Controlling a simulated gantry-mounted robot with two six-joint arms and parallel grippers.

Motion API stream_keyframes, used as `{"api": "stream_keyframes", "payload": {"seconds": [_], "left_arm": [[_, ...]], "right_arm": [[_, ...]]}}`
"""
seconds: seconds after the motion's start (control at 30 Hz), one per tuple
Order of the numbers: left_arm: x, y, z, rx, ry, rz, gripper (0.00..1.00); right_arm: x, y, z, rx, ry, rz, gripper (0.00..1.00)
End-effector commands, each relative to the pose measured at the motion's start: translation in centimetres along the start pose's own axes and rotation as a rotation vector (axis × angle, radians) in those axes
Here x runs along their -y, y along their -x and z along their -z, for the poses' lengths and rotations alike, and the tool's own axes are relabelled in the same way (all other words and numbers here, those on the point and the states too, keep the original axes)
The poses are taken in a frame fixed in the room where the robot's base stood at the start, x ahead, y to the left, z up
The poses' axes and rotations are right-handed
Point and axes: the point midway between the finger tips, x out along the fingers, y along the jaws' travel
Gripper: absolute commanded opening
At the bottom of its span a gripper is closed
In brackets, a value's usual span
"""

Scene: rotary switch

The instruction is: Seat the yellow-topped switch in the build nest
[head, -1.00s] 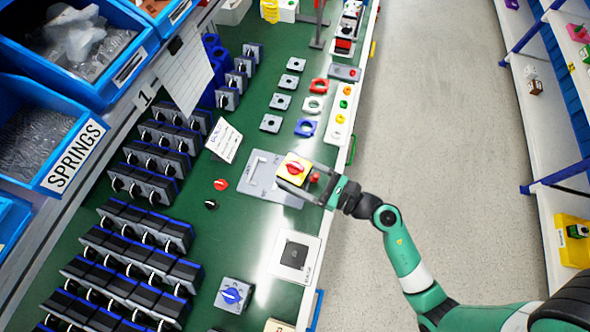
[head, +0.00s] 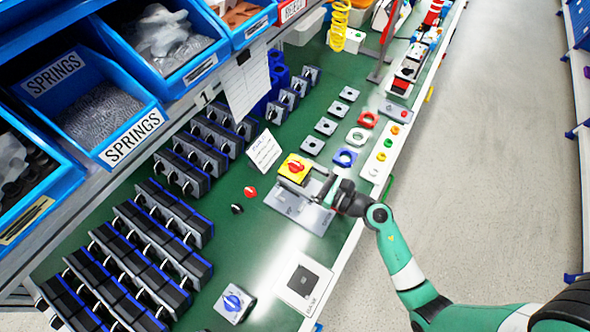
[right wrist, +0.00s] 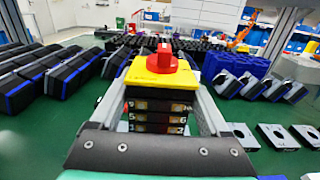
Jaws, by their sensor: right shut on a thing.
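The yellow-topped switch (head: 293,166), with a red knob, is at the far end of the grey fixture plate (head: 290,207). I take this plate for the build nest. My right gripper (head: 308,178) reaches in from the right and is shut on the switch. In the right wrist view the switch (right wrist: 158,95) stands upright between the two fingers (right wrist: 160,110), its dark stacked body below the yellow top. Its underside and the seat below it are hidden, so I cannot tell whether it touches the plate. My left gripper is out of view.
A loose red knob (head: 250,191) and a black knob (head: 237,208) lie left of the plate. A paper card (head: 264,151) stands close behind. A grey box with a blue knob (head: 233,302) and a white-framed panel (head: 303,282) are nearer. Several switch blocks line the left.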

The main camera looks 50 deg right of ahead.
Motion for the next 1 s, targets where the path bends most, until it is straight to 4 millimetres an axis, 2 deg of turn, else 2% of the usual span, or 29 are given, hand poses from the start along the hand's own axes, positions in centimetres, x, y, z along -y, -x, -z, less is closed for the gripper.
{"api": "stream_keyframes", "payload": {"seconds": [0.2, 0.4, 1.0], "left_arm": [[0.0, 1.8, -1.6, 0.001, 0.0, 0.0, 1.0], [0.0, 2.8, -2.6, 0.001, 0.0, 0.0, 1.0], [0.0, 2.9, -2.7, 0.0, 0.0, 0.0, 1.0]], "right_arm": [[0.0, 0.0, 2.6, 0.001, -0.002, 0.0, 0.06], [0.0, 0.0, 4.1, 0.002, -0.001, 0.0, 0.06], [0.0, 0.0, 4.3, 0.002, -0.001, 0.0, 0.06]]}}
